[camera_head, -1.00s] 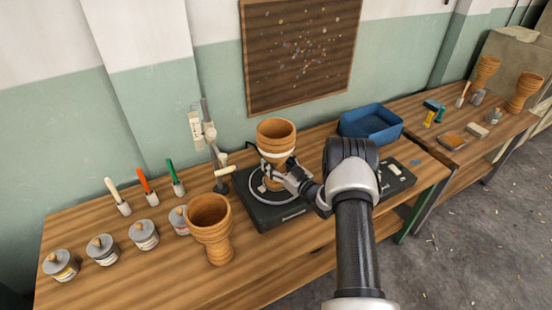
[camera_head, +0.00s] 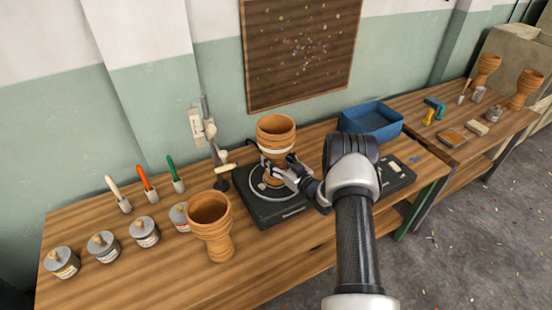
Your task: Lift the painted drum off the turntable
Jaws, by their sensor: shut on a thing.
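The painted drum (camera_head: 276,129) is a brown goblet shape with a pale band around its bowl. It stands upright over the turntable (camera_head: 277,214), a dark square base with a round plate and a light ring. My gripper (camera_head: 272,174) is shut on the drum's narrow waist from the right, below the pale band. The fingers hide part of the waist and foot. I cannot tell whether the foot touches the plate.
A second goblet drum (camera_head: 214,240) stands close at the left front. A stand with a white handle (camera_head: 195,124) rises behind left. Several paint jars (camera_head: 103,247) and brushes line the left. A blue bin (camera_head: 371,120) stands behind right, and another bench (camera_head: 470,115) holds more drums.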

